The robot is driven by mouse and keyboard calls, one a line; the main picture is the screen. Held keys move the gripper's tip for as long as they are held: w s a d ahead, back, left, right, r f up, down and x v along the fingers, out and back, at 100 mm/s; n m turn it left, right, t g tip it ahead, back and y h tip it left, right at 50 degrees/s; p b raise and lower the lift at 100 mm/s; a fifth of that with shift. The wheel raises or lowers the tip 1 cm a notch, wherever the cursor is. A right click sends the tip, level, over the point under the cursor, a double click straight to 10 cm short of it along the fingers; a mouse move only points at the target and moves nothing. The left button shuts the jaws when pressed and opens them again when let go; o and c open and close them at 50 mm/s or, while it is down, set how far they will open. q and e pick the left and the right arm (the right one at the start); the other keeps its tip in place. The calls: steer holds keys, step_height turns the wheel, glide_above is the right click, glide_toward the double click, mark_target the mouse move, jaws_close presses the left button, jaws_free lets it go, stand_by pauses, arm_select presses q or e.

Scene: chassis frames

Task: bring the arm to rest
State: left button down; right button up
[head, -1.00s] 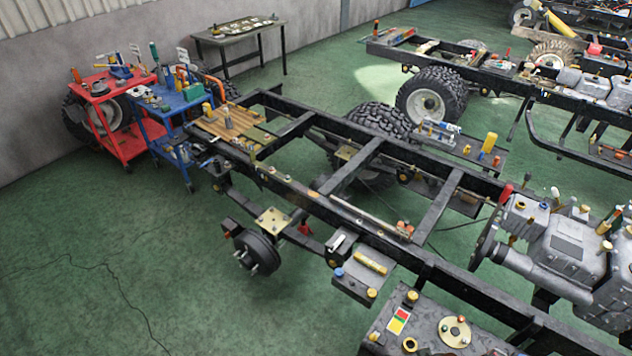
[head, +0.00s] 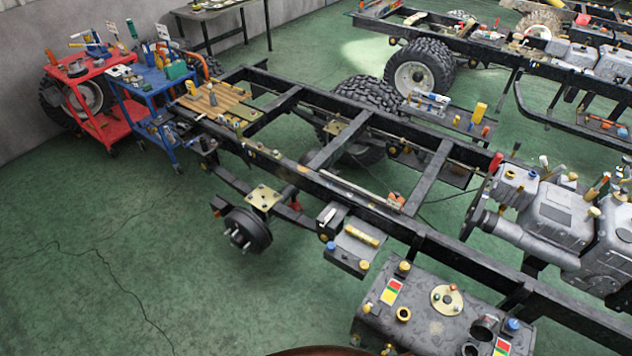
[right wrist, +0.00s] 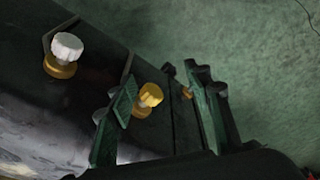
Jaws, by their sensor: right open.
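My right gripper (right wrist: 165,90) shows in the right wrist view with its two dark green fingers spread apart. Nothing is held between them. A yellow knob (right wrist: 150,95) appears in the gap between the fingers; I cannot tell how far beyond them it is. A white knob on a yellow base (right wrist: 66,48) sits on a dark surface to the left. Neither gripper shows in the head view.
The black chassis frame (head: 328,152) runs diagonally across the head view. A grey tank (head: 420,325) with caps is at the bottom, an engine block (head: 555,215) at right. Red (head: 115,125) and blue (head: 160,85) carts stand at back left. Green floor (head: 120,250) is clear at left.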

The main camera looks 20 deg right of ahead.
steer(key=s+f+g+b, duration=0.1)
steer(key=s+f+b, duration=0.1)
steer(key=s+f, duration=1.7)
steer(key=shift+s+f+n, duration=0.3)
steer(key=shift+s+f, duration=0.05)
steer(key=shift+f, duration=0.6)
steer(key=shift+c, duration=0.2)
stand_by(0.4)
